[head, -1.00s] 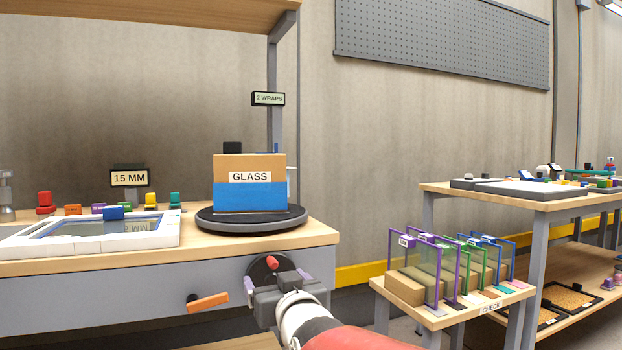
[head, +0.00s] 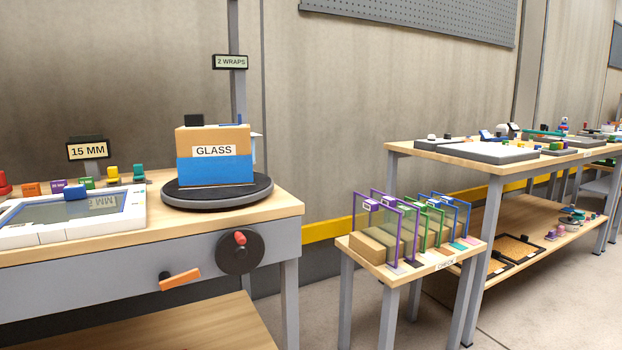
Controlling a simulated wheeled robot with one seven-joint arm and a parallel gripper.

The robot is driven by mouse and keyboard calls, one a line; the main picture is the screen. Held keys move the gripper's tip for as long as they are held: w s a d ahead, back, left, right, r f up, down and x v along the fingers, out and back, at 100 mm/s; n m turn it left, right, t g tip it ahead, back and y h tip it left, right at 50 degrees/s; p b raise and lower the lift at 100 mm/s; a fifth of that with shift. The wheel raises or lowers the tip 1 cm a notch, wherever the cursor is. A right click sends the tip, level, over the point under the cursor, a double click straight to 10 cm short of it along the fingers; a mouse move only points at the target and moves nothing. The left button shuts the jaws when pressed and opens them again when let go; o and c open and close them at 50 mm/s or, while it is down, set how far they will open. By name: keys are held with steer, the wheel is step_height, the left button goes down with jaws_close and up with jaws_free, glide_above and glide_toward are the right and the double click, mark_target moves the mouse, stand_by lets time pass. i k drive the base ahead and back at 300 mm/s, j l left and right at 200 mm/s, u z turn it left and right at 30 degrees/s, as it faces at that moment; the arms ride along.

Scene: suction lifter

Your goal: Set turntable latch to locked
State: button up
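The turntable (head: 217,201) is a dark round disc on a grey base at the right end of the wooden workbench. A cardboard box labelled GLASS (head: 214,158), with a blue band, stands upright on it. On the bench's grey front panel is a black round dial with a red knob (head: 239,253). Left of it an orange lever (head: 180,280) sticks out, slightly tilted, right end higher. Neither bears a readable label, so I cannot tell which is the latch. My gripper is not in view.
A white-framed panel (head: 75,214) lies on the bench (head: 277,206) with small coloured blocks behind it. Grey floor (head: 320,318) shows between the bench and low table.

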mark_target(166, 282)
steer(key=u, duration=1.35)
